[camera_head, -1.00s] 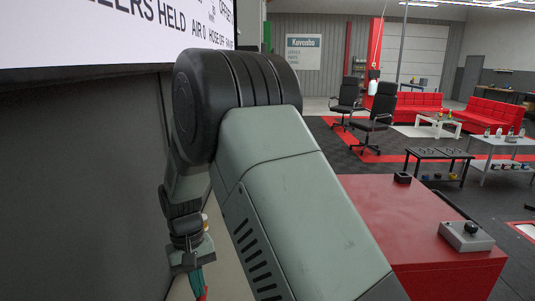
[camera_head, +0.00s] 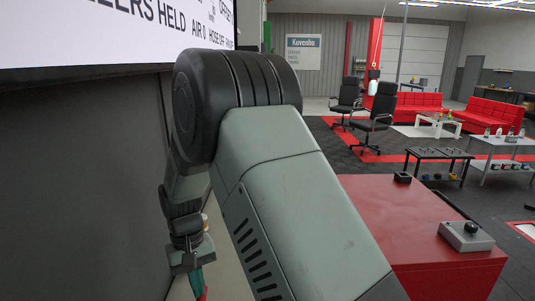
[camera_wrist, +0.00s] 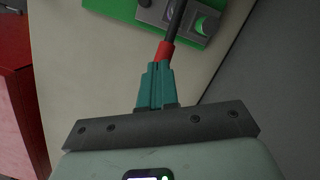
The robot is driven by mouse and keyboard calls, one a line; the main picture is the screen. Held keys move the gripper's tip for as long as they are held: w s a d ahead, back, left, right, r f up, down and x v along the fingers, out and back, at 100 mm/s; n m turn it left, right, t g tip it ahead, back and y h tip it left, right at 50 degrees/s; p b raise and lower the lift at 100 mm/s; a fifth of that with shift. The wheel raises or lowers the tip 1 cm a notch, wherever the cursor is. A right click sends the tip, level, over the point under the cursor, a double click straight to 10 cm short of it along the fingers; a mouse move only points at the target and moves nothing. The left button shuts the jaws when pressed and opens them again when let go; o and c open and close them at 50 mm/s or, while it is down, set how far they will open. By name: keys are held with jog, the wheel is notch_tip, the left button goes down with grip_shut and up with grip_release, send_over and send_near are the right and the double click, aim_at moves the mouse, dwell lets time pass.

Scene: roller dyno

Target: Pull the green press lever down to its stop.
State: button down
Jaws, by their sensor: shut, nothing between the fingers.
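In the wrist view, a dark rod (camera_wrist: 176,18) with a red sleeve (camera_wrist: 166,51) at its near end runs up to a green plate (camera_wrist: 120,10). Grey blocks sit on that plate, one with a bright green round part (camera_wrist: 206,25). My gripper (camera_wrist: 158,66) has teal fingers, closed together, with tips right at the red sleeve. I cannot tell whether they touch it. In the head view, my gripper (camera_head: 196,283) hangs low at the left, with a bit of red below its fingers. The rod and plate are hidden there.
A dark wall (camera_head: 80,190) with a display screen (camera_head: 110,30) stands close at the left. A red cabinet (camera_head: 400,215) with a grey control box (camera_head: 467,236) stands at the right. The pale surface (camera_wrist: 80,60) beside the fingers is clear.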

aim_at(202, 301)
jog(key=shift+f, duration=0.15)
jog(key=shift+w+f, duration=0.2)
jog(key=shift+f, duration=1.75)
jog(key=shift+w+f, duration=0.15)
jog(key=shift+f, duration=1.35)
jog(key=shift+r, duration=5.1)
